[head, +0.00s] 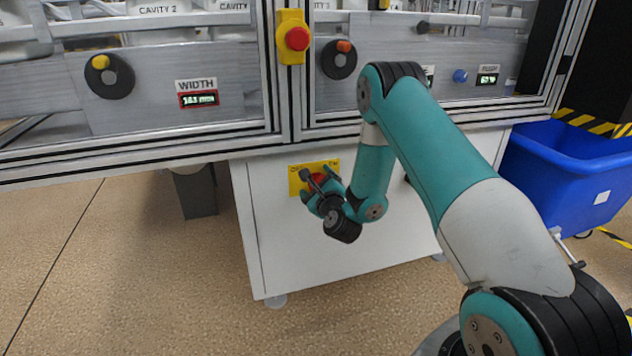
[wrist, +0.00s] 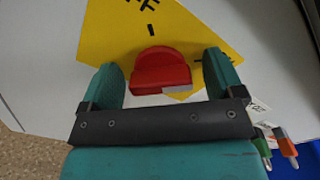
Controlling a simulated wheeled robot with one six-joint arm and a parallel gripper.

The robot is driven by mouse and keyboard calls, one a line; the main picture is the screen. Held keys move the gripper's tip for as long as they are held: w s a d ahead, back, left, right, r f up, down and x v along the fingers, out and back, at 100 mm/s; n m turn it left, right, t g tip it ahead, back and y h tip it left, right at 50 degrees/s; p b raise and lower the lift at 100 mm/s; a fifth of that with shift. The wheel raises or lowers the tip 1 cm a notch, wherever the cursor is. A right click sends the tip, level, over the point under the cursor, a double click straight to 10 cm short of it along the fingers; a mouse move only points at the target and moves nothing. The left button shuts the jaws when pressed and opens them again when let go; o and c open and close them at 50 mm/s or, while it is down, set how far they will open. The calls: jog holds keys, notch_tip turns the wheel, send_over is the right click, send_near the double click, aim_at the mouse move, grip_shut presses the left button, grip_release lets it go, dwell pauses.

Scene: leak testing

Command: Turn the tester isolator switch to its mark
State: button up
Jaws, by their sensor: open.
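The isolator switch is a red knob (wrist: 158,72) on a yellow plate (wrist: 100,38), fixed to the white cabinet front. In the wrist view the plate looks tilted, with black marks and partly cut-off lettering at the top and another mark at the right. A pale patch shows on the knob's lower right edge. In the head view the knob (head: 318,179) and plate (head: 295,180) are partly hidden by my gripper (head: 321,190). My gripper (wrist: 165,73) is open, with one teal finger on each side of the knob. Gaps show between fingers and knob.
The white cabinet (head: 275,235) stands under the tester's metal frame (head: 190,148). A red emergency button (head: 297,38) on a yellow box is above. Green and orange connectors (wrist: 285,145) show beside my gripper. A blue bin (head: 555,170) stands at the right.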

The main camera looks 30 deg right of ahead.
jog(key=shift+c, duration=0.2)
jog(key=c, duration=1.1)
jog(key=n+p, duration=0.1)
jog(key=n, duration=0.2)
jog(key=shift+a+p, duration=0.1)
jog(key=shift+p, duration=0.25)
jog(key=n+p, duration=0.1)
jog(key=n, duration=0.2)
jog(key=shift+f, duration=0.15)
